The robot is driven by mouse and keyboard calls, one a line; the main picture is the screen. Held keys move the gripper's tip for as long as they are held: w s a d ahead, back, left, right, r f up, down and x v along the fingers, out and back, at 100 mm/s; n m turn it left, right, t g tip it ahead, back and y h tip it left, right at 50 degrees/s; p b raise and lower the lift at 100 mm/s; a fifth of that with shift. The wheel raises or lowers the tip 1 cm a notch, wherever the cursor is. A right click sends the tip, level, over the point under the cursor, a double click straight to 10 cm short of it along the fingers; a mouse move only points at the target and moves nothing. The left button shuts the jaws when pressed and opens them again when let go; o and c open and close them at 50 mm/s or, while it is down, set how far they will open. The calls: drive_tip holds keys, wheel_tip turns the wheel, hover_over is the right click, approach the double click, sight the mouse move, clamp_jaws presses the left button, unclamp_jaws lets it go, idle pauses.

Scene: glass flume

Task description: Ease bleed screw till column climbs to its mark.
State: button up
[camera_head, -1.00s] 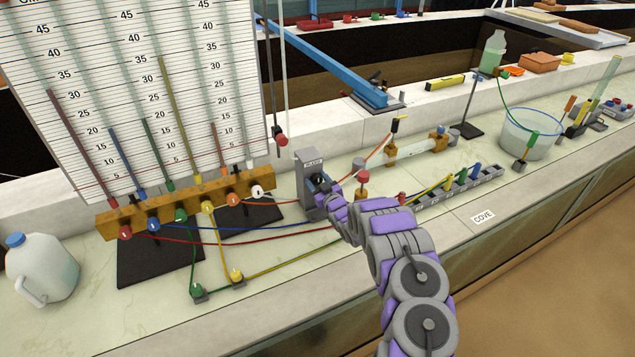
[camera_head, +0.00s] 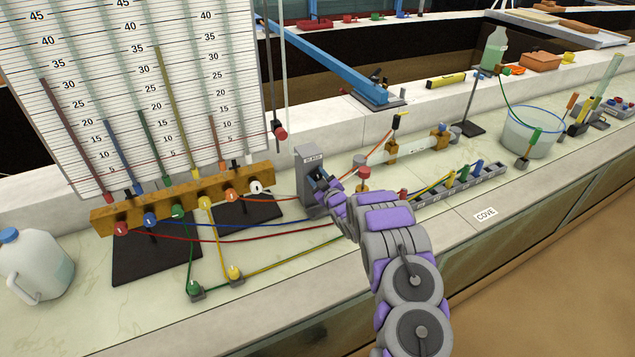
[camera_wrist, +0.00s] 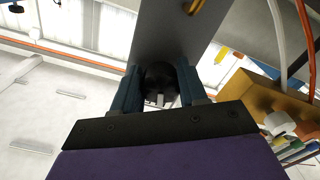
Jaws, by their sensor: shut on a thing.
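A grey upright block (camera_head: 308,162) stands on the bench right of the tube board, its small label hard to read. My gripper (camera_head: 322,184) is at its front face. In the wrist view my gripper (camera_wrist: 160,90) is shut on a round black knob (camera_wrist: 160,77), one blue finger on each side; the knob sits against the block. On the board (camera_head: 130,85), red (camera_head: 75,140), blue (camera_head: 122,155), green (camera_head: 153,145), yellow (camera_head: 176,110) and orange (camera_head: 217,140) columns stand at different heights, yellow highest. A thin red line crosses the board low down.
A wooden manifold (camera_head: 185,200) with coloured fittings lies below the board; coloured hoses run across the bench from it. A red-capped post (camera_head: 362,174) stands close right of my gripper. A jug (camera_head: 32,270) is at far left, a water tub (camera_head: 530,130) at right.

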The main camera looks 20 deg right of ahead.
drive_tip(key=shift+f, duration=0.1)
drive_tip(key=o, duration=1)
drive_tip(key=shift+s, duration=0.1)
drive_tip(key=s+p, duration=0.2)
drive_tip(key=s, duration=1.5)
drive_tip(key=shift+d, duration=0.35)
drive_tip(key=shift+s, duration=0.1)
